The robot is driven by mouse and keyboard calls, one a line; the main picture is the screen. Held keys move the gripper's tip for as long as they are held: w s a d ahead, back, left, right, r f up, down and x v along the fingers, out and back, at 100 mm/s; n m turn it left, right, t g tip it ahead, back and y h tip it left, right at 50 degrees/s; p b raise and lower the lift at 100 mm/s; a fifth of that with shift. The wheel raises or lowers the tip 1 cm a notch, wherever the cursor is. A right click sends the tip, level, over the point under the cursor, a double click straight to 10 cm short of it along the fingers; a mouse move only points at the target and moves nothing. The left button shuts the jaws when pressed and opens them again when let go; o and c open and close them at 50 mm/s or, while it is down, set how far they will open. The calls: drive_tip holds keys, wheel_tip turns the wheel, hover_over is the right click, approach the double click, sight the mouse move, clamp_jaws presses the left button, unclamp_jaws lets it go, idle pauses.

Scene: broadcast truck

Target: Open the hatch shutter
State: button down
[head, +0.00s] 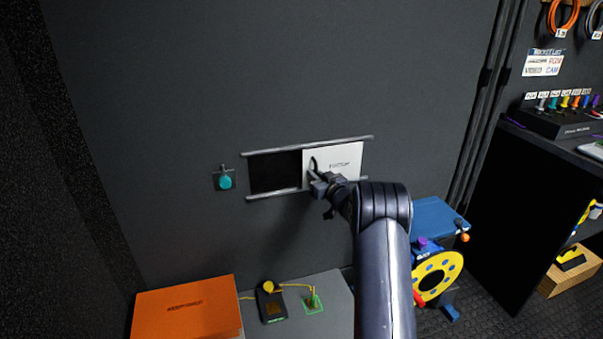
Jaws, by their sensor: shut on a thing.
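A dark curved handle (313,163) stands at the shutter's left edge. My gripper (318,183) is at the lower part of this handle and is shut on it. My gripper and wrist hide the handle's lower end and the shutter's lower left corner.
A teal knob (225,182) is on the wall left of the rails. Below are an orange box (187,308), a small dark device (270,302) with a yellow cable, and a yellow reel (437,276). A black cabinet (535,215) stands at the right.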

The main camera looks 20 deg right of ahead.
drive_tip(key=shift+d, duration=0.45)
drive_tip(key=c, duration=1.6)
unclamp_jaws()
drive_tip(key=s, duration=0.3)
drive_tip(key=s+d+p, duration=0.1)
drive_tip(key=s, duration=0.3)
drive_tip(key=s+d, duration=0.1)
drive_tip(key=s, duration=0.2)
drive_tip(key=shift+s, duration=0.25)
